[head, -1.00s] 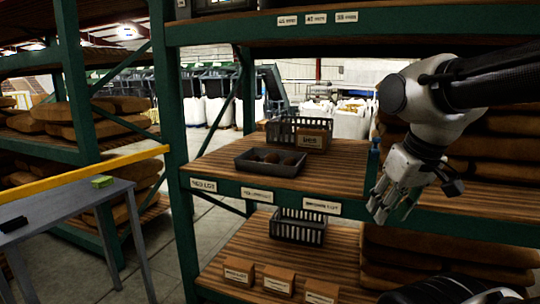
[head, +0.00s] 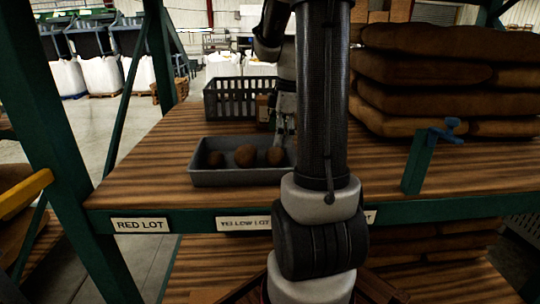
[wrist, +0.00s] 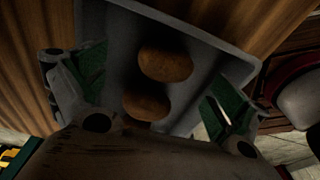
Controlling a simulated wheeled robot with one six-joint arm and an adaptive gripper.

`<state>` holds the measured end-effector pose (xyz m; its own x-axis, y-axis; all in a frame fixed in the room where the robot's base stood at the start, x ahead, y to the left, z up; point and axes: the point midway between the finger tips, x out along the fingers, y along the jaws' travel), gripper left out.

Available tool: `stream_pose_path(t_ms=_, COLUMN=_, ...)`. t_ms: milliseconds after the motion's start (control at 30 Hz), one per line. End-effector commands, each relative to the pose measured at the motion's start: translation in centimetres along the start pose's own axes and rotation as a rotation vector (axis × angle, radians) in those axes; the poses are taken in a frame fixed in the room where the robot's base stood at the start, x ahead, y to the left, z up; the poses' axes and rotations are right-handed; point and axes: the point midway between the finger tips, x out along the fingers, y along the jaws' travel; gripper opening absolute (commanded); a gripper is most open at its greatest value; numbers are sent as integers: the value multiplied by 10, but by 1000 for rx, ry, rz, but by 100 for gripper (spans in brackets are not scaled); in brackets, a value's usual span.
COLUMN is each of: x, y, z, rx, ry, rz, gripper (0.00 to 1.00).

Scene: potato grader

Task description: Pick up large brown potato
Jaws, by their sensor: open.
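A grey tray (head: 235,178) on the wooden shelf holds three brown potatoes in a row. The middle potato (head: 245,155) looks slightly larger than the left potato (head: 215,159) and the right potato (head: 275,156). My gripper (head: 284,132) points down over the tray's right end, partly hidden by my arm. In the wrist view, my gripper (wrist: 155,82) is open, with green-padded fingers on either side of two potatoes, one farther up (wrist: 165,64) and one lower (wrist: 147,105). The lower one is partly hidden by the gripper body. Neither is visibly gripped.
A dark slatted crate (head: 228,100) stands behind the tray, with a small brown box (head: 262,110) by it. Stacked brown sacks (head: 435,80) fill the shelf at right. A green post with a blue clamp (head: 425,155) stands at the front edge. The shelf left of the tray is clear.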

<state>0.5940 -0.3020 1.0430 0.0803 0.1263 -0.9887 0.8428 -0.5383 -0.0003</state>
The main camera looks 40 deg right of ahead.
Motion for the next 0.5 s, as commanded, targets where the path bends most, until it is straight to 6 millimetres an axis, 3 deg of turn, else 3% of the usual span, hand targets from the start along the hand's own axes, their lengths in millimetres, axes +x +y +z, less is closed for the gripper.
stream_pose_path(t_ms=333, x=50, y=-9, z=-4, rx=1, ry=0, rz=-5, gripper=98)
stream_pose_path(t_ms=500, x=65, y=-8, z=-4, rx=1, ry=-1, rz=-1, gripper=98)
